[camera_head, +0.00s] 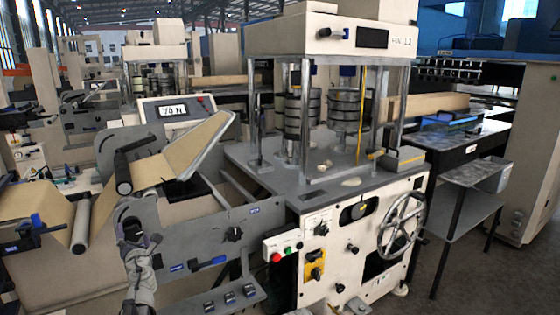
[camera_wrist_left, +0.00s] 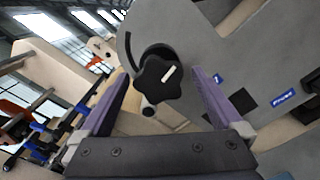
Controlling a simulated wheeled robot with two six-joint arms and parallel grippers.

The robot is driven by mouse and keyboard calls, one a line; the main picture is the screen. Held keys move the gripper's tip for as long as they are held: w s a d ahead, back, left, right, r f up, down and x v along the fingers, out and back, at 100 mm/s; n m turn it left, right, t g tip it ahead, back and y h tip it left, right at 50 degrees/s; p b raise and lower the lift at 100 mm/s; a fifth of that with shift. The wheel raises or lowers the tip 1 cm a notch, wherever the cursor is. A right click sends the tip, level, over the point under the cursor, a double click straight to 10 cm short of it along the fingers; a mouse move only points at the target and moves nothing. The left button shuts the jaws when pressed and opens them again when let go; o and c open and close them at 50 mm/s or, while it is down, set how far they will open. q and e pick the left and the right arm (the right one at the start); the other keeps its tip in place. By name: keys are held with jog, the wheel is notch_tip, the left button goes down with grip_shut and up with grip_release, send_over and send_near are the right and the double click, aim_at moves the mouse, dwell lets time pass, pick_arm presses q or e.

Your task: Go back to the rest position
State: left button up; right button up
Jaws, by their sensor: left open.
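My left gripper (camera_head: 131,213) is in front of the grey side plate of the kraft unwind machine in the head view, with my arm coming up from the bottom edge. In the left wrist view the two purple fingers of the left gripper (camera_wrist_left: 160,75) are spread apart. A black star-shaped knob (camera_wrist_left: 163,80) with a white mark shows between and beyond the fingertips, on the grey plate (camera_wrist_left: 235,50). I cannot tell whether the fingers touch it. Nothing is held. My right gripper is not in view.
Brown kraft web (camera_head: 150,172) runs over rollers beside my left arm. A white press with a handwheel (camera_head: 401,225) and red and green buttons (camera_head: 282,252) stands to the right. A grey side table (camera_head: 465,192) is further right. Open floor (camera_head: 480,275) shows at lower right.

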pick_arm(q)
jog(key=n, duration=0.3)
jog(key=shift+w+a, duration=0.25)
jog(key=shift+w, duration=0.1)
jog(key=n, duration=1.4)
jog(key=shift+v, duration=2.6)
